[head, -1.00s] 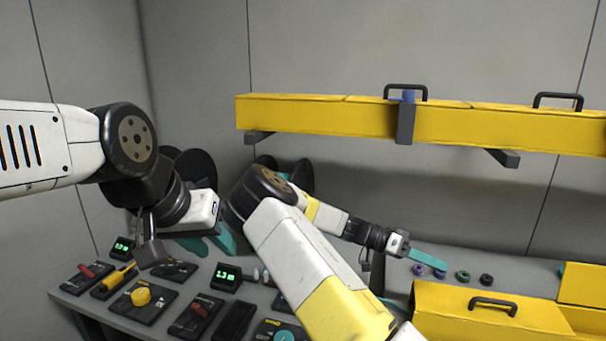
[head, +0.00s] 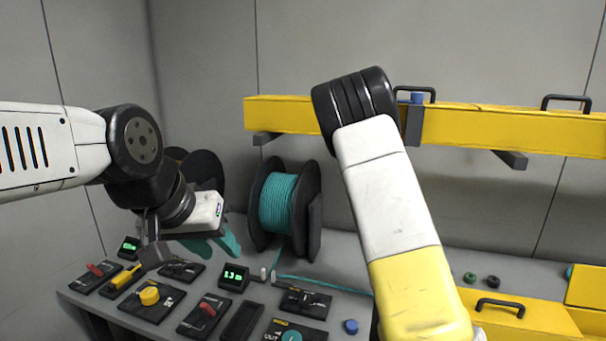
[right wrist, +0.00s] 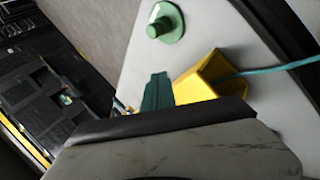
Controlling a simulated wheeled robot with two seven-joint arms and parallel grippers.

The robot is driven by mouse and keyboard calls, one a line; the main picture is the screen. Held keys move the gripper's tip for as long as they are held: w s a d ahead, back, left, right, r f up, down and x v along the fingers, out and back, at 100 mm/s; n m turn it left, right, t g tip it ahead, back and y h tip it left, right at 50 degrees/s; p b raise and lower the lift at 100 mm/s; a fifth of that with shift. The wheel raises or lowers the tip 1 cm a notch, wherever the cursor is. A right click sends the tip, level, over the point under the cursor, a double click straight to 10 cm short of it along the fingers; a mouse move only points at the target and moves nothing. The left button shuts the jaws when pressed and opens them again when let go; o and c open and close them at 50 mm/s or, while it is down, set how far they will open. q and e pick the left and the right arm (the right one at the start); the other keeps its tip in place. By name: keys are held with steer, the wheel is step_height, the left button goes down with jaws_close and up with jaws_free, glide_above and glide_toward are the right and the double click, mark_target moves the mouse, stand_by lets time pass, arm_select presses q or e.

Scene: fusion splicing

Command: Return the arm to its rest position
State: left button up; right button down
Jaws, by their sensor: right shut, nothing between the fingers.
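My right arm (head: 385,190) stands raised in the middle of the head view, its dark joint in front of the yellow beam. Its gripper is hidden in that view. In the right wrist view my right gripper (right wrist: 156,92) shows dark teal fingers, shut and empty, beside a yellow block-like part. My left arm (head: 40,150) comes in from the left. My left gripper (head: 213,243) hangs over the back of the bench with its teal fingers apart and nothing seen between them.
A teal cable spool (head: 278,203) stands at the back of the bench. Switches and small devices, including a yellow knob (head: 149,296), cover the front left. A yellow beam (head: 480,128) spans the wall. A yellow case (head: 520,318) with a handle lies at right.

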steer(key=s+a+r+n+t+y, duration=0.2)
steer(key=s+a+r+n+t, duration=0.1)
steer(key=r, duration=0.4)
steer(key=s+a+r+n+t+y, duration=0.3)
steer(key=s+a+r+n+t, duration=0.1)
steer(key=a+r, duration=0.3)
steer(key=s+a+r+n+t+y, duration=0.3)
steer(key=a+r+n+t, duration=0.2)
steer(key=r, duration=0.2)
steer(key=shift+s+r, duration=0.4)
